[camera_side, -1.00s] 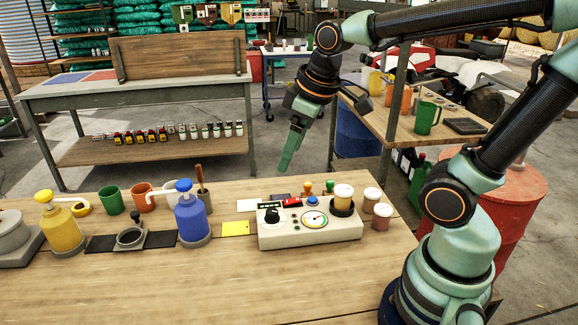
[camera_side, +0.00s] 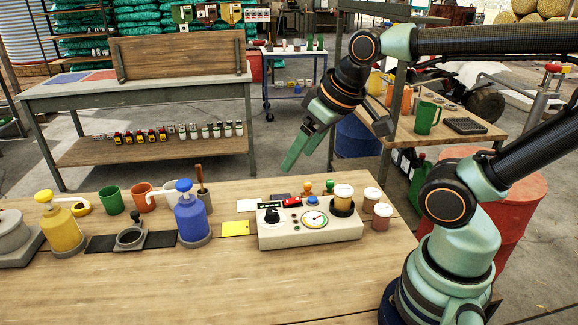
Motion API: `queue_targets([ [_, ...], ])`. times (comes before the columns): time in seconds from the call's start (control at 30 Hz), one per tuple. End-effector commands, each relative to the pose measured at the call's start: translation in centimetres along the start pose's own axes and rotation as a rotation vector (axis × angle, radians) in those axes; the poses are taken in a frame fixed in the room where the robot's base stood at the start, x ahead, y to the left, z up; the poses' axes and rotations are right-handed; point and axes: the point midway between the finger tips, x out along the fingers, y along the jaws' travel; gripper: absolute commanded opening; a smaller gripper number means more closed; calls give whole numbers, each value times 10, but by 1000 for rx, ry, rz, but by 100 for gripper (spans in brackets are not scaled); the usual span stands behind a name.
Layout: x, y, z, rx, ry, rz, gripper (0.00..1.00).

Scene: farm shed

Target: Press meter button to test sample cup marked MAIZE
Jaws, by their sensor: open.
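The cream meter (camera_side: 310,234) stands on the near wooden table, with a round dial (camera_side: 314,219), a black knob (camera_side: 271,216), a red switch (camera_side: 291,202) and a blue button (camera_side: 313,200) on its top. A sample cup with a pale lid (camera_side: 343,192) sits in the dark round holder at the meter's right end. Two more cups (camera_side: 371,199) (camera_side: 381,218) stand on the table just right of it. I cannot read any cup's marking. My gripper (camera_side: 299,161) is open and empty, in the air above and behind the meter, touching nothing.
A yellow pump bottle (camera_side: 62,230) is farther left. The table front (camera_side: 230,285) is clear.

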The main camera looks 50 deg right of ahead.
Motion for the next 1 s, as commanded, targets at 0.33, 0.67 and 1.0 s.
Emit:
queue_targets([
  [0.33,0,0,0,-1,0,0,66],
  [0.67,0,0,0,-1,0,0,0],
  [1.0,0,0,0,-1,0,0,0],
])
